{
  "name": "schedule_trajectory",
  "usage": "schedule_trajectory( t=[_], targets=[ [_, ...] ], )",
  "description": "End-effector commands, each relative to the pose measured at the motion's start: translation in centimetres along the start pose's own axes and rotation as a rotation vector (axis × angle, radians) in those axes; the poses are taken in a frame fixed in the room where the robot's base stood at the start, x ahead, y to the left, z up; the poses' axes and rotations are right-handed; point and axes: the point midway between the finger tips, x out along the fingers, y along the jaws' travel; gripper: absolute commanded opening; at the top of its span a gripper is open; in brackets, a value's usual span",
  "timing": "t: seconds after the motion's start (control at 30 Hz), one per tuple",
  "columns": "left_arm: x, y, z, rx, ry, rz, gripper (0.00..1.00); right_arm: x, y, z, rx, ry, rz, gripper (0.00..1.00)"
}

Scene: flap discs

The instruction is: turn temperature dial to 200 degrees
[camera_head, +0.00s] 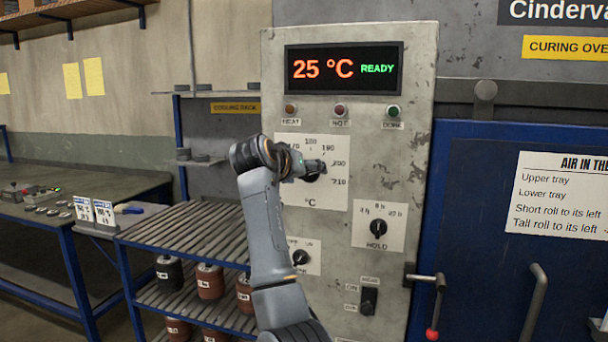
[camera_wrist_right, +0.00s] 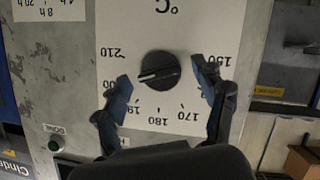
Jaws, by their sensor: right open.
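The temperature dial (camera_wrist_right: 158,70) is a round black knob on a white scale plate (camera_head: 337,197) marked in °C. The wrist view shows it upside down. Its pale pointer line lies toward the left there, on the side of 210 and the partly covered 200; I cannot tell the exact value. My right gripper (camera_wrist_right: 162,72) is open, with one finger on each side of the dial and visible gaps to it. In the head view my right gripper (camera_head: 310,170) partly covers the dial. The display (camera_head: 343,69) reads 25 °C READY. My left gripper is not in view.
A HOLD dial (camera_head: 378,229) sits below right of the scale plate, and another small dial (camera_head: 301,258) below it. A toggle switch (camera_head: 369,300) is lower down. A lever handle (camera_head: 427,281) juts out at the right. A rack (camera_head: 190,232) with rolls stands left.

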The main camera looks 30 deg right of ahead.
Motion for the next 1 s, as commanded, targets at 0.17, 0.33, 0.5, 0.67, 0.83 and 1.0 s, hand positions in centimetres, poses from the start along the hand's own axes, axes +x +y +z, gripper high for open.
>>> schedule_trajectory(
  t=[0.17, 0.33, 0.5, 0.67, 0.83, 1.0],
  targets=[
    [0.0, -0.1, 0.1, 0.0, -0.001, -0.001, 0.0, -1.7, -0.1, -0.1, 0.0, 0.004, -0.001, 0.71],
    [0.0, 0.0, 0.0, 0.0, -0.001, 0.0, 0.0, -5.2, -0.1, -0.1, 0.001, 0.004, -0.003, 0.71],
    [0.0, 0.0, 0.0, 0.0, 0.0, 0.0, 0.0, -8.7, -0.1, 0.0, 0.001, 0.002, -0.003, 0.71],
    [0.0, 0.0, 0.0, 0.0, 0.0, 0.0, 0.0, -11.0, -0.1, 0.0, 0.0, 0.001, -0.001, 0.71],
    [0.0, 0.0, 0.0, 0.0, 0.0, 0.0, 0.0, -11.9, -0.1, 0.1, -0.001, -0.001, -0.001, 0.71],
    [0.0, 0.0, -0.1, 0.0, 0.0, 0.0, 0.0, -12.0, -0.1, 0.0, -0.001, -0.001, 0.0, 0.71]
  ],
)
